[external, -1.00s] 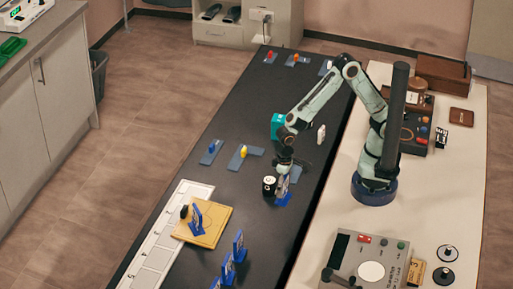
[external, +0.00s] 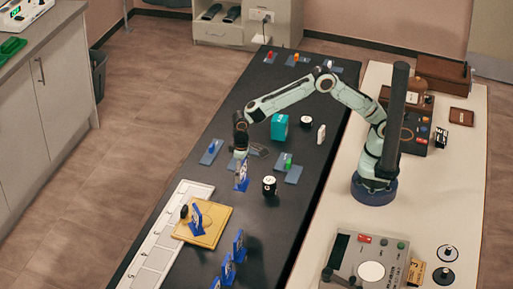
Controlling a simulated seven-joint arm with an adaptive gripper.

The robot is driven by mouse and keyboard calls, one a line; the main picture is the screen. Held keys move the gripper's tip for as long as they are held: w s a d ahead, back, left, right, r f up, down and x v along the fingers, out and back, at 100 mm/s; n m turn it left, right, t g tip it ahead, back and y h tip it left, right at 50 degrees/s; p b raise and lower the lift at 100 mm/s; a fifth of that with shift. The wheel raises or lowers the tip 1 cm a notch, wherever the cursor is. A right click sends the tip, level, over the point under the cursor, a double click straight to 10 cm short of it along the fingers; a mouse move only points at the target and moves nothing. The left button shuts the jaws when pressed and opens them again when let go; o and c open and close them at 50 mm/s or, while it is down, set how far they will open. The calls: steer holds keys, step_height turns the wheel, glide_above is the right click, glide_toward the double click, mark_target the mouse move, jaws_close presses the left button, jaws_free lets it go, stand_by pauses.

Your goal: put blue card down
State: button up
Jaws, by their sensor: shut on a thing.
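My gripper (external: 240,153) is low over the black table, left of its middle. It is shut on a blue card (external: 242,178) with a pale face, which hangs upright below the fingers. I cannot tell whether the card's lower edge touches the table. A similar blue card (external: 197,218) stands on a yellow board (external: 215,232) at the lower left. More blue cards stand near the front, one of them a little apart from the yellow board (external: 238,244).
A black cylinder with a white top (external: 269,188) stands close right of the held card. A blue plate with a green peg (external: 289,167) and a teal box (external: 279,127) are further back. A blue plate (external: 207,157) lies left; a white numbered strip (external: 150,249) runs along the left edge.

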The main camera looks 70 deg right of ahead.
steer(key=w+a+f, duration=0.1)
steer(key=w+f, duration=0.1)
steer(key=w+a+f, duration=0.2)
steer(key=w+f, duration=0.1)
steer(key=w+a+f, duration=0.1)
steer(key=w+f, duration=0.1)
steer(key=shift+w+a+f, duration=0.25)
steer(key=shift+w+f, duration=0.1)
steer(key=shift+f, duration=1.55)
steer(key=shift+f, duration=0.25)
steer(key=shift+f, duration=0.25)
steer(key=o, duration=1.2)
